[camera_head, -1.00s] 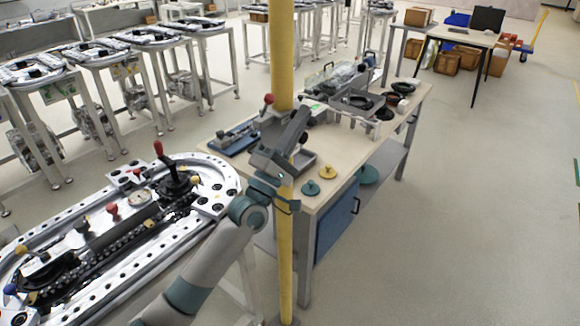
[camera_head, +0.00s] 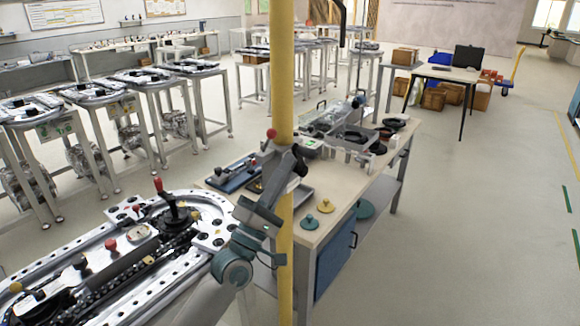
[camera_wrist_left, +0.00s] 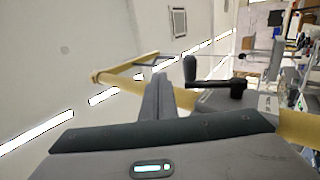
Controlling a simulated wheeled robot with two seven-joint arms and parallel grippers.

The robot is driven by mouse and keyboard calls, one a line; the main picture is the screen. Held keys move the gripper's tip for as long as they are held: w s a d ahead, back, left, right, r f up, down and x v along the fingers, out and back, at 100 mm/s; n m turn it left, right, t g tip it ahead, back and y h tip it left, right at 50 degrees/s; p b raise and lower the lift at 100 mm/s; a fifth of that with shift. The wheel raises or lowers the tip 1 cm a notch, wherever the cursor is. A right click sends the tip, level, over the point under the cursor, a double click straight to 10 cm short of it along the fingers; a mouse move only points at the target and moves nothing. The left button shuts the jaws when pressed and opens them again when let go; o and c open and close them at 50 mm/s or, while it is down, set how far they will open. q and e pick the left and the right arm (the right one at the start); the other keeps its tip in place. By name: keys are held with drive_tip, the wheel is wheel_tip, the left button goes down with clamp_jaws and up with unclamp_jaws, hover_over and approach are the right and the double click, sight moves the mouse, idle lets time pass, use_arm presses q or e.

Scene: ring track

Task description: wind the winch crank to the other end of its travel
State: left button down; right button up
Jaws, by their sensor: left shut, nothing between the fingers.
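My left gripper (camera_head: 286,168) is in front of the yellow post in the head view, fingers pointing up. In the left wrist view its grey fingers (camera_wrist_left: 160,92) are together with nothing between them. What looks like the winch crank shows just right of the fingers in that view: a rounded dark grip (camera_wrist_left: 190,68) and a black arm (camera_wrist_left: 218,88). A gap shows between the grip and the fingers. In the head view the crank is not clearly told apart from the gripper and post. My right gripper is out of view.
The yellow post (camera_head: 281,70) stands close by my left gripper. A workbench (camera_head: 340,205) with trays and knobs is behind it. The ring track (camera_head: 90,270) is at lower left. The floor on the right is clear.

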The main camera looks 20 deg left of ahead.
use_arm(q)
drive_tip(key=s+a+f+b, duration=0.1)
drive_tip(key=s+a, duration=0.1)
drive_tip(key=s, duration=0.5)
drive_tip(key=shift+a+b, duration=0.25)
drive_tip(key=shift+b, duration=0.15)
drive_tip(key=c, duration=2.5)
unclamp_jaws()
drive_tip(key=shift+f, duration=0.1)
